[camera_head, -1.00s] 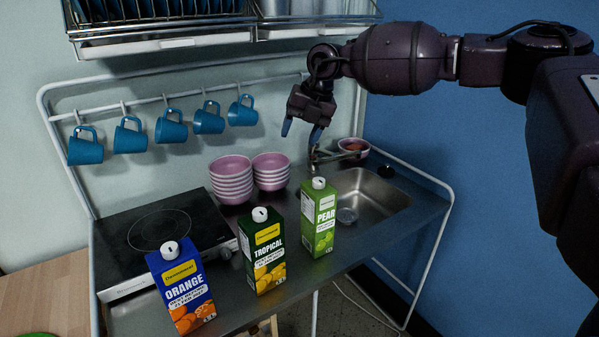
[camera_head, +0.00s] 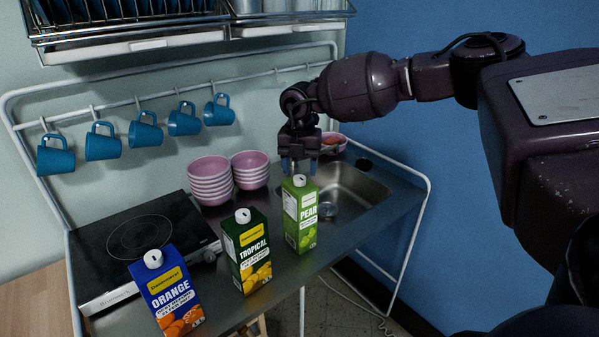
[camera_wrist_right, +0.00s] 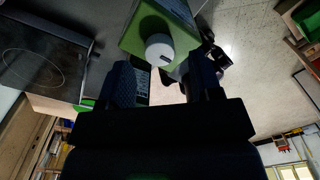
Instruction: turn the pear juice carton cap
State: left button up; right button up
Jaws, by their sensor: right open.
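The green pear juice carton (camera_head: 301,222) stands upright on the metal counter, with its white cap (camera_head: 299,180) on top. My right gripper (camera_head: 298,168) points down just above the cap, its blue fingers open and empty. In the right wrist view the cap (camera_wrist_right: 159,50) shows near the gap between the open fingers (camera_wrist_right: 165,75), with clear space on both sides. I cannot tell whether the fingertips reach down past the cap's top. My left gripper is not in view.
The tropical carton (camera_head: 246,252) stands left of the pear carton, and the orange carton (camera_head: 166,295) further left. Stacked pink bowls (camera_head: 210,183) stand behind. The sink (camera_head: 350,190) is at the right, the hob (camera_head: 140,240) at the left. Blue mugs (camera_head: 145,134) hang above.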

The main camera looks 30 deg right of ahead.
aim_at(300, 180)
jog(key=shift+f, duration=1.3)
jog(key=c, duration=0.9)
